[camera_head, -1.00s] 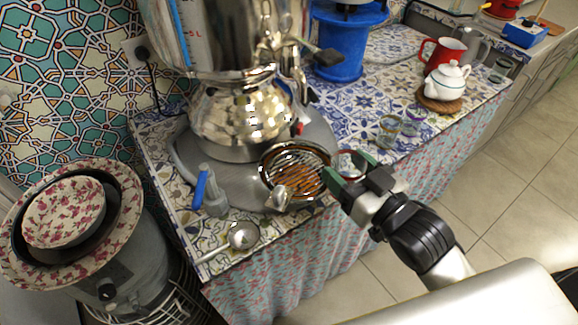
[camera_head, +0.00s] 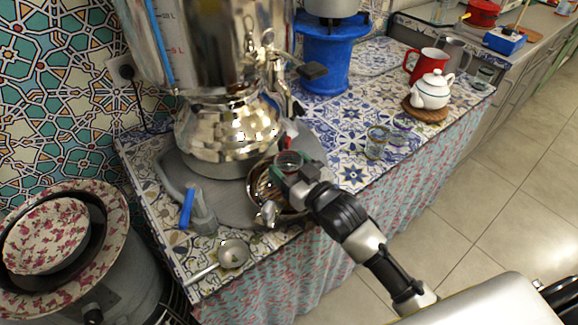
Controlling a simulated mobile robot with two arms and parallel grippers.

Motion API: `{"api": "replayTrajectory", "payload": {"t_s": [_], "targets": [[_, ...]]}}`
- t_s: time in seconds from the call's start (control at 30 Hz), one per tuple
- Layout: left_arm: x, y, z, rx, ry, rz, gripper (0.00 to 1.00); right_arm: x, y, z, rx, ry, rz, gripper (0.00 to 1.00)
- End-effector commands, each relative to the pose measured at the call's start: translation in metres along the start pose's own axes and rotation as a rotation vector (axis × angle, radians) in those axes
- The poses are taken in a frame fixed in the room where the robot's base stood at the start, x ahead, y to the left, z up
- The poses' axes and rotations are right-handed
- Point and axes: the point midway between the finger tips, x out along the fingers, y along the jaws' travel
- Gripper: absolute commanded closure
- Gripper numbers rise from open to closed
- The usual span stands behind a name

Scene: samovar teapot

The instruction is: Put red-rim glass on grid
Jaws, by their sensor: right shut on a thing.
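The red-rim glass (camera_head: 289,158) is held by my right gripper (camera_head: 291,171), whose green-tipped fingers are shut on it. The glass is over the round drip bowl with the grid (camera_head: 262,190), in front of the samovar (camera_head: 222,130). The gripper and arm cover much of the grid, and the gap between the glass bottom and the grid cannot be seen. My left gripper does not show.
The samovar tap (camera_head: 285,65) is above and behind the glass. A ladle (camera_head: 232,254) and a blue-handled tool (camera_head: 193,207) lie at the left. Glasses (camera_head: 377,142) stand at the right, near a teapot (camera_head: 432,90) and red mug (camera_head: 425,65).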

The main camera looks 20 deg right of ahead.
Motion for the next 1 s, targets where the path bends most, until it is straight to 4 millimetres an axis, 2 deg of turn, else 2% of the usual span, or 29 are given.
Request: {"api": "replayTrajectory", "payload": {"t_s": [0.37, 0.4, 0.53, 0.87, 1.0], "targets": [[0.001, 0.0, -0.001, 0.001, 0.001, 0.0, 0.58, 0.0, 0.0, 0.004, 0.0, 0.001, 0.0, 0.68], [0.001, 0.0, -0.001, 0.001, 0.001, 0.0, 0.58, 0.0, 0.0, 0.003, 0.0, 0.0, 0.0, 0.32], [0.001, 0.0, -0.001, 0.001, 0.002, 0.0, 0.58, 0.0, 0.0, 0.003, 0.0, 0.0, 0.0, 0.13], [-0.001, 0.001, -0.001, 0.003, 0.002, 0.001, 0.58, 0.0, 0.0, -0.002, -0.001, 0.001, 0.0, 0.13], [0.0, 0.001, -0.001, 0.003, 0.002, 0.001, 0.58, -0.017, 0.0, 0.001, 0.0, -0.002, 0.0, 0.13]]}}
